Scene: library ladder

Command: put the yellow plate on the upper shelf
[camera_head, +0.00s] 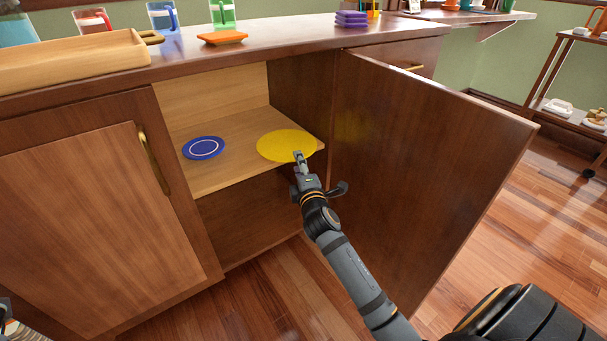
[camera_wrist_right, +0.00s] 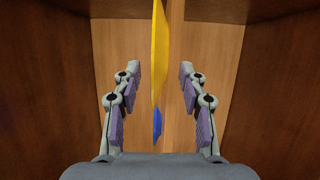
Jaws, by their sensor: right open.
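The yellow plate (camera_head: 284,144) lies flat at the right front of the shelf (camera_head: 236,172) inside the open cabinet. In the wrist view the yellow plate (camera_wrist_right: 158,52) shows edge-on, between the two fingers in the picture. My right gripper (camera_head: 300,160) is at the plate's front right edge, with its fingertips over that edge in the head view. The right gripper (camera_wrist_right: 159,75) is open, with a gap on both sides of the plate. I cannot tell whether a finger touches it.
A blue plate (camera_head: 203,148) lies on the same shelf, left of the yellow one. The open cabinet door (camera_head: 430,170) stands close to the right of my arm. The left door (camera_head: 95,225) is shut. A wooden tray (camera_head: 70,66) sits on the counter above.

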